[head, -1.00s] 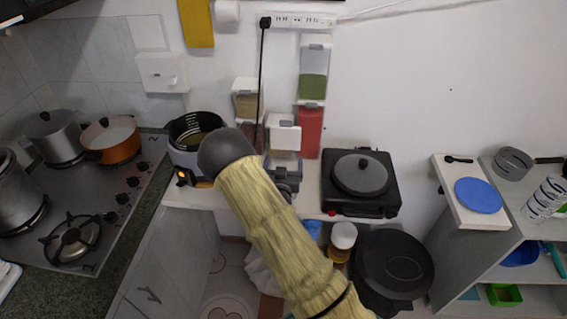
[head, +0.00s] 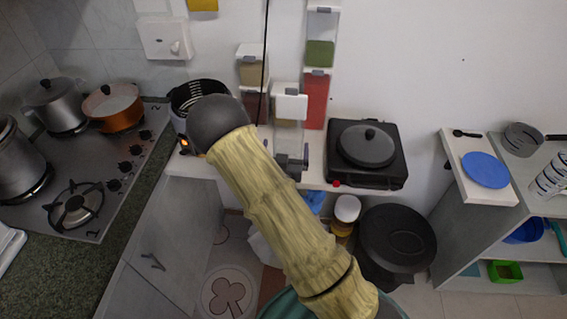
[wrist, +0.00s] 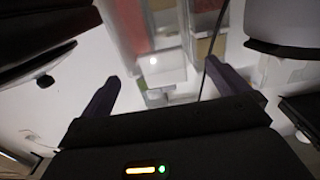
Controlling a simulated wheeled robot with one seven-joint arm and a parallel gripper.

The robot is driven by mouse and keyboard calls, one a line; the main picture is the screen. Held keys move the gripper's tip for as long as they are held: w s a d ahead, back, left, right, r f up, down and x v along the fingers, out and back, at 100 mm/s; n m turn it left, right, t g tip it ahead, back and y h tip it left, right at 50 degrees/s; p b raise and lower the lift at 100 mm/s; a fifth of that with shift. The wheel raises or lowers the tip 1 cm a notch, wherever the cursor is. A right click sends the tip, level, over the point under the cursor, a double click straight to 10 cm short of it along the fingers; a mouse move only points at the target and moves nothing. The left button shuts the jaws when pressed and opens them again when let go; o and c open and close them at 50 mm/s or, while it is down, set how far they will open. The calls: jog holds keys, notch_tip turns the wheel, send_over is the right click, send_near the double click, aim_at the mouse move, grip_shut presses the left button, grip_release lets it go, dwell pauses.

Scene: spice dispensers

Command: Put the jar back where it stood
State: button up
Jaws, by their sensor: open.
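A clear jar with a white lid (head: 289,106) stands upright at the back of the counter, in front of the wall dispensers. It looks nearly empty, and its lower part is partly hidden by my gripper. My gripper (head: 291,163) is just below and in front of it in the head view. In the wrist view my gripper (wrist: 165,95) has its two fingers wide apart. A white boxy shape, likely the jar (wrist: 163,70), shows beyond the fingertips. Nothing is clearly held between them.
A black cable (head: 265,45) hangs close by the jar.

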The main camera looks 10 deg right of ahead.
jog(key=b+v, duration=0.1)
jog(key=v, duration=0.3)
jog(key=shift+s+a, duration=0.15)
jog(key=shift+s, duration=0.2)
jog(key=s+d+r+n+g+y, duration=0.1)
jog(key=s+d+r+g+y, duration=0.1)
jog(key=s+g, duration=0.5)
jog(key=s+d+r+n+g+y, duration=0.1)
jog(key=s+r+n+g+y, duration=0.1)
jog(key=s+g, duration=0.5)
jog(key=s+r+y, duration=0.1)
jog(key=s, duration=0.3)
jog(key=shift+d+n+g+y, duration=0.3)
jog(key=shift+d, duration=0.1)
jog(key=shift+s, duration=0.1)
dwell(0.5)
